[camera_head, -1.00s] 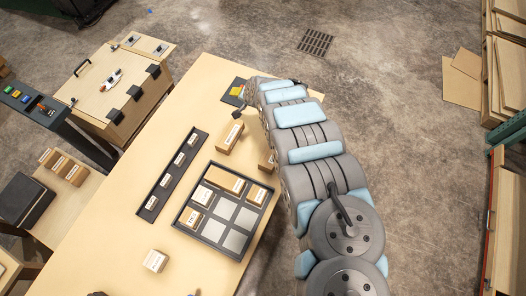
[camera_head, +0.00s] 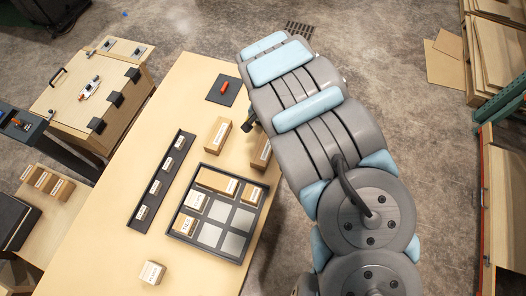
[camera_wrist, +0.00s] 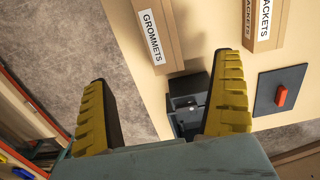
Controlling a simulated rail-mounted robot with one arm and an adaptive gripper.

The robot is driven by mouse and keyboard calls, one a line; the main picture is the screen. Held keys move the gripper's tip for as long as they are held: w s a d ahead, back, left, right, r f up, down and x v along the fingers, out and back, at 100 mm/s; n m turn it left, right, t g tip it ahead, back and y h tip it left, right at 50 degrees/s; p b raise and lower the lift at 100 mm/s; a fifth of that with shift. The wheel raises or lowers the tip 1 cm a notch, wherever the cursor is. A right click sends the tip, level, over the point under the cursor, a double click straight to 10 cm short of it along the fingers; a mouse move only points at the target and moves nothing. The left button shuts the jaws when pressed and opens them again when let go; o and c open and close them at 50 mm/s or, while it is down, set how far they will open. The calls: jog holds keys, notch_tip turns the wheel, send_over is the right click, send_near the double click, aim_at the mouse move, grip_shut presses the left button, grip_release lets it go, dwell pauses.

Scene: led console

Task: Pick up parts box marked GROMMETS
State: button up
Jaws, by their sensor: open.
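The parts box marked GROMMETS (camera_wrist: 155,35) is a long brown box with a white label. It lies on the table in the upper middle of the wrist view. In the head view the box near the table's right edge (camera_head: 262,152) appears to be it, partly hidden by my arm. In the head view my gripper is mostly hidden behind my arm.
A second brown box, its label ending in "ACKETS" (camera_wrist: 265,20), lies beside it. A dark mat (camera_wrist: 268,96) holds a red piece (camera_wrist: 281,96). A compartment tray (camera_head: 178,237) with several boxes and a black label rack (camera_head: 140,216) stand nearby. A small box (camera_head: 152,273) is at the front.

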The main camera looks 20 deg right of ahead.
notch_tip(320, 180, down, 3)
jog(key=b, duration=0.1)
send_over(264, 148)
jog(key=shift+s+a+f, duration=0.1)
jog(key=shift+f, duration=1.3)
jog(key=shift+a+f, duration=0.1)
jog(key=shift+f, duration=1.3)
jog(key=shift+w+d+f, duration=0.1)
jog(key=shift+w+f, duration=0.05)
jog(key=shift+f, duration=1.3)
jog(key=shift+w+d+f, duration=0.1)
jog(key=shift+f, duration=1.35)
jog(key=shift+s+f, duration=0.1)
jog(key=shift+f, duration=0.4)
jog(key=c, duration=1.4)
jog(key=shift+o, duration=0.2)
jog(key=shift+r, duration=0.1)
